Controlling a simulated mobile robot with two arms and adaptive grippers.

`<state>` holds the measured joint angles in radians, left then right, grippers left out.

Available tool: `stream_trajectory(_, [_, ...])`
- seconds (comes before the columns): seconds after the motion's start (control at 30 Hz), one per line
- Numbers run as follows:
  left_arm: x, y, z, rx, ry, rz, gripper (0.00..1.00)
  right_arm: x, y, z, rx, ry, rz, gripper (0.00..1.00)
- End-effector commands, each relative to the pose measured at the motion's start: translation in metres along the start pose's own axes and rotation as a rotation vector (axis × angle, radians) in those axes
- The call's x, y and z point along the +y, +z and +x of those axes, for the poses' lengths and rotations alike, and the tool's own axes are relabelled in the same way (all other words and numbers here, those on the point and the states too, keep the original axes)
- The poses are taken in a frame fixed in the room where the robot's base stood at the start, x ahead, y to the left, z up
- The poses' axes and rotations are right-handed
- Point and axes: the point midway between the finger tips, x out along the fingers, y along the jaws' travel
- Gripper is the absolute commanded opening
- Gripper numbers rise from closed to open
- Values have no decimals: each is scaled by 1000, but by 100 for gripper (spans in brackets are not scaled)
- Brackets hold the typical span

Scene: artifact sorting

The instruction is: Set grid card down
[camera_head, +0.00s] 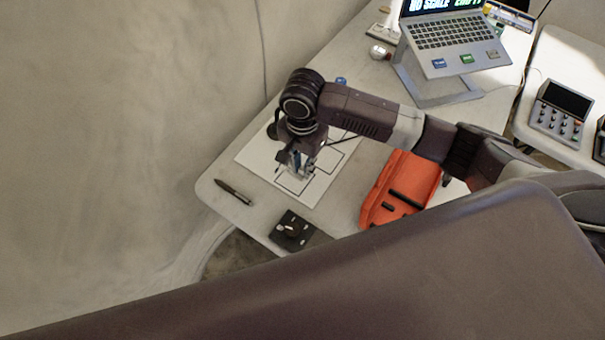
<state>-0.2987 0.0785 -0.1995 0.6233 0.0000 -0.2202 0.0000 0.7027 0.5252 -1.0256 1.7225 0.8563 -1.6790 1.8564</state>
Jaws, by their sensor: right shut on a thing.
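My right gripper (297,172) points down over a white sheet with black outlined boxes (255,153) near the table's left end. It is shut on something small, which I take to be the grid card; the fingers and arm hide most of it. I cannot tell whether the held thing touches the sheet. One outlined box lies right below the fingertips, and another is to their right. My left gripper is not in view.
A dark pen (233,192) lies left of the sheet. A black plate with white marks (291,231) sits at the front edge. An orange case (412,180) is to the right. A laptop (452,40) on a stand is at the back. A wall bounds the left.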

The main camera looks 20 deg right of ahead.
Motion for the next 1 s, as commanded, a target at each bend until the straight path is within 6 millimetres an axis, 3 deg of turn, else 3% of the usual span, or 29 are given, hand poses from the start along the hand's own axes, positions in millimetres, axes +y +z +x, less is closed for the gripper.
stream_trajectory(0.4, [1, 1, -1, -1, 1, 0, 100, 0, 0, 47, 0, 0, -1, 0])
stream_trajectory(0.77, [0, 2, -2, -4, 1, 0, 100, 0, 0, 51, 0, 0, -1, 0])
stream_trajectory(0.8, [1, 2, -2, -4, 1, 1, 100, 0, 0, 52, 0, -1, -1, 16])
stream_trajectory(0.93, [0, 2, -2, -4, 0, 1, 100, 0, 0, 51, 1, -1, -1, 30])
stream_trajectory(1.0, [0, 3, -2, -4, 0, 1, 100, 0, 0, 51, 1, -1, -1, 33])
